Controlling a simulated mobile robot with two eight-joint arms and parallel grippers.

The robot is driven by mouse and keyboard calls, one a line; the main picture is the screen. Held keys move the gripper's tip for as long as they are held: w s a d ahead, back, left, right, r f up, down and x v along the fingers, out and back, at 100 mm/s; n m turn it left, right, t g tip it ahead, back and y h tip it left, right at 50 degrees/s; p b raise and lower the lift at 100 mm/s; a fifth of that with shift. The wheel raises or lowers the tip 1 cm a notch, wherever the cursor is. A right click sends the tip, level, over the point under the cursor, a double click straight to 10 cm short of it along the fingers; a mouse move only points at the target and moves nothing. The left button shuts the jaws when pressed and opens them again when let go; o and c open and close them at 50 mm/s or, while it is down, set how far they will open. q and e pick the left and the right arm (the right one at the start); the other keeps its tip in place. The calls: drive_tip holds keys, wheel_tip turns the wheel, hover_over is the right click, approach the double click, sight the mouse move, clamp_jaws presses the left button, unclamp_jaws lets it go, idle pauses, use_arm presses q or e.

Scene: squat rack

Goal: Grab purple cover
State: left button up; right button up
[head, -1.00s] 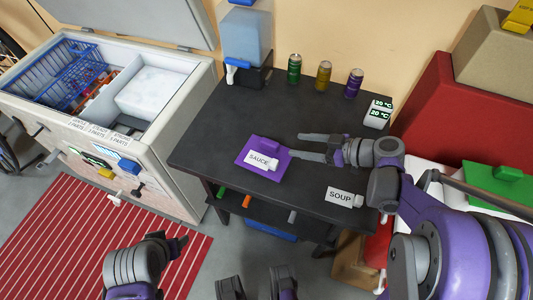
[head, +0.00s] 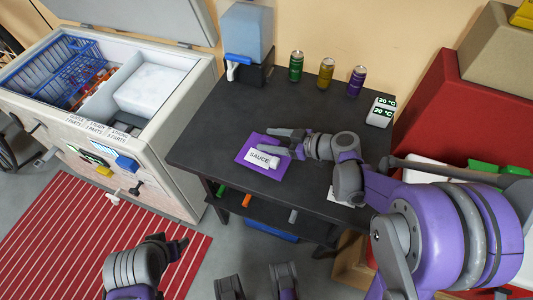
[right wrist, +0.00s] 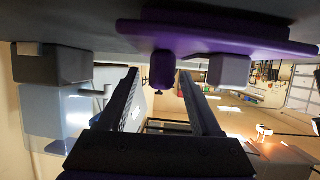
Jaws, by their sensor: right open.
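The purple cover (head: 246,154) lies flat on the black table, with a white label block reading SAUCE (head: 261,158) at its front. My right gripper (head: 272,141) is open and reaches over the cover from the right, partly hiding it. In the right wrist view, the cover (right wrist: 235,32) spans the top, and its purple knob (right wrist: 163,70) shows between the open fingertips (right wrist: 158,75), apart from both. My left gripper (head: 180,245) is low at the left, away from the table; its opening is unclear.
Three cans, green (head: 296,66), yellow (head: 325,73) and purple (head: 356,81), stand at the table's back. A blue-topped dispenser (head: 247,35) is at the back left, a temperature display (head: 380,112) at the right. An open freezer (head: 180,145) stands left. The table's left part is clear.

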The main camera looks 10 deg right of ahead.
clamp_jaws()
idle(0.3)
